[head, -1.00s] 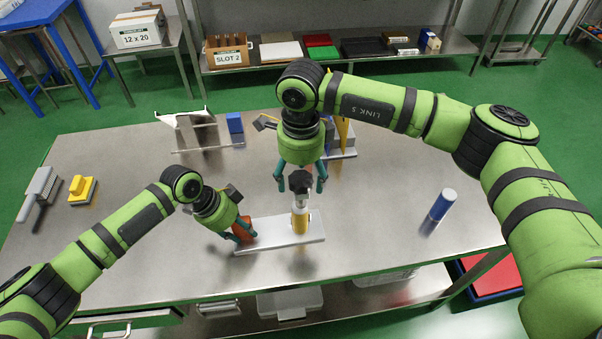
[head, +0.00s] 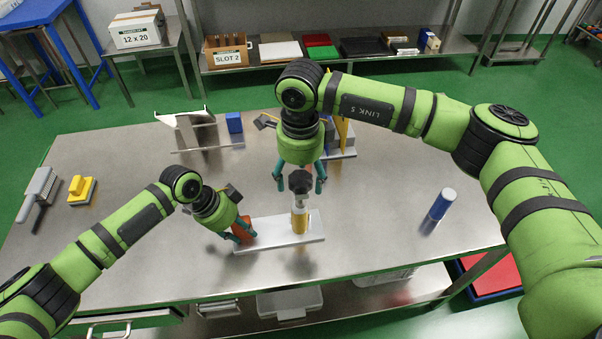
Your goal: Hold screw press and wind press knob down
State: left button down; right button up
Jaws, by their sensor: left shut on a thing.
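The screw press stands on the steel table. It has a pale flat base (head: 280,238), an orange block at the base's left end, a yellow cylinder (head: 299,220) upright near the middle, and a black knob (head: 300,182) on top. My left gripper (head: 241,234) is shut on the orange block (head: 245,228). My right gripper (head: 300,186) points down over the press, its two teal fingers apart on either side of the black knob. The fingers look clear of the knob, with a gap on each side.
A blue cylinder with a pale top (head: 442,204) stands to the right on the table (head: 380,240). A pale metal stand (head: 190,130) and a blue block (head: 234,123) are at the back left. Brushes (head: 40,190) and a yellow-handled block (head: 82,190) lie far left.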

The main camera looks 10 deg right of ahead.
aim_at(300, 178)
pick_arm(q)
jog(key=shift+a+f, duration=0.1)
jog(key=shift+f, duration=0.05)
pick_arm(e)
jog(key=shift+r, duration=0.1)
notch_tip(300, 178, up, 12)
dwell(0.3)
pick_arm(q)
jog(key=c, duration=0.7)
grip_release()
